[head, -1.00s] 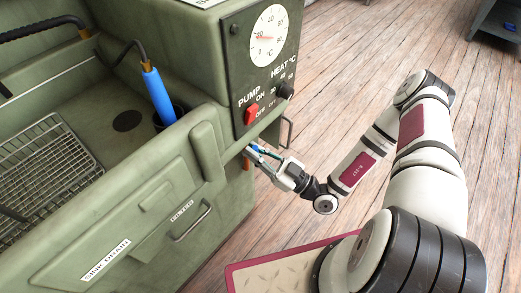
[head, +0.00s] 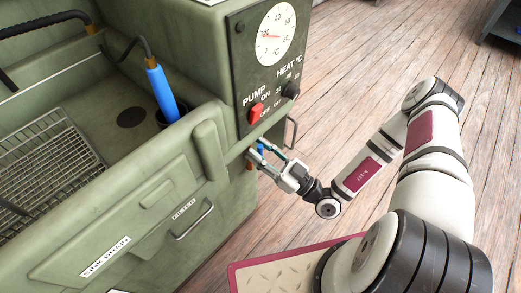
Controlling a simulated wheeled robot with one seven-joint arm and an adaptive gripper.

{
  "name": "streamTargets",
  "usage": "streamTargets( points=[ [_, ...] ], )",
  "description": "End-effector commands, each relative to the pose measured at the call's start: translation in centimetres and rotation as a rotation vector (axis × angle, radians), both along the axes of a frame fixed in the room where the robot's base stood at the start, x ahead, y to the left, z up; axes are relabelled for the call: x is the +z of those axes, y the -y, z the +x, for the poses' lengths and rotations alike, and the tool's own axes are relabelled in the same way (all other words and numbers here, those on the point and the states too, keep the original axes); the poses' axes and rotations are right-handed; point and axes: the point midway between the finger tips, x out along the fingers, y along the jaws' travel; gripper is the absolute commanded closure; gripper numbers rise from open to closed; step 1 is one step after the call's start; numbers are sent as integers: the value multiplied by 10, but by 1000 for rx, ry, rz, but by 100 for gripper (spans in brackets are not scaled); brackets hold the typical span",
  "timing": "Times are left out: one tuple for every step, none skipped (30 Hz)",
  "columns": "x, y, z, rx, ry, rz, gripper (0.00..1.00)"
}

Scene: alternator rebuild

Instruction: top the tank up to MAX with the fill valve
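The green parts washer fills the left of the head view, and its tank body (head: 130,215) has a label that appears to read SINK DRAIN. My gripper (head: 256,151) is at the washer's right corner, below the red pump switch (head: 256,112). Its fingers look spread apart. A small blue part (head: 261,150), possibly the fill valve's handle, shows between or just behind the fingers; I cannot tell whether they touch it. A small orange-brown part (head: 249,165) sits just below. The tank's level and MAX mark do not show.
A control panel with a round dial (head: 275,34) and a black heat knob (head: 291,90) is above my gripper. A blue brush (head: 160,90) stands in a holder by the sink, near a wire basket (head: 45,165).

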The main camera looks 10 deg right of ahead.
Motion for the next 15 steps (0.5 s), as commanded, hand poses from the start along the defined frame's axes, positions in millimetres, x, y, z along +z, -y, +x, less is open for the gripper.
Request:
streamTargets(
  points=[
    [0,0,0,0,1,1,67],
    [0,0,0,1,1,0,67],
    [1,0,0,1,1,0,67],
    [0,0,0,1,2,0,67],
    [0,0,0,1,2,0,67],
    [0,1,-1,0,1,0,67],
    [-1,3,-2,0,1,0,67],
    [-2,4,-4,0,1,-1,67],
    [-4,7,-7,0,1,-1,67],
    [-6,10,-9,-1,0,0,67],
    [-8,13,-12,-1,0,-1,67],
    [-10,18,-17,-2,-1,0,67],
    [-13,22,-20,-3,-1,-1,67],
    [-15,27,-24,-2,-1,-1,67],
    [-19,33,-29,-4,0,-1,67]
  ],
)
